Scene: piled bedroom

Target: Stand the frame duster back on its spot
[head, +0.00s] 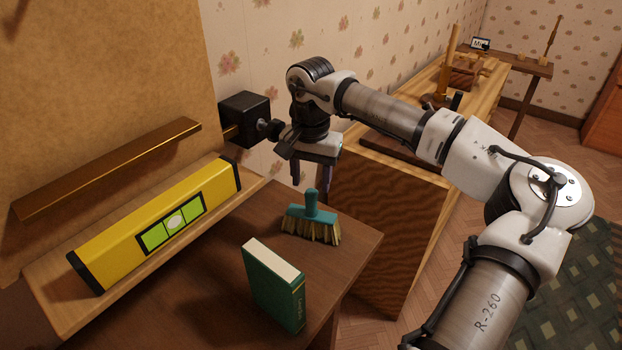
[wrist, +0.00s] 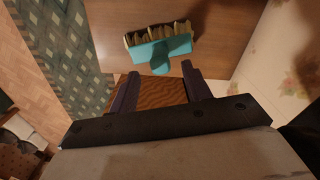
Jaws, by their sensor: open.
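The frame duster (head: 313,222) is a small teal brush with pale yellow bristles. It stands bristles down on a dark wooden tabletop (head: 225,225), its short handle pointing up. It also shows in the wrist view (wrist: 163,50), beyond the fingertips, with the handle end toward the gap between them. My gripper (head: 311,182) points down just above the duster, near the handle's top. In the wrist view the two dark fingers (wrist: 160,70) are apart with nothing held between them. I cannot tell whether they touch the handle. No marked spot for the duster is clear.
A green book (head: 272,290) stands in front of the duster. A yellow spirit level (head: 160,222) lies on a wooden ledge at left, below a brass-coloured strip (head: 110,168). A black block-like fixture (head: 244,117) is close beside my wrist. A wavy-grained wooden panel (head: 375,225) stands behind right.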

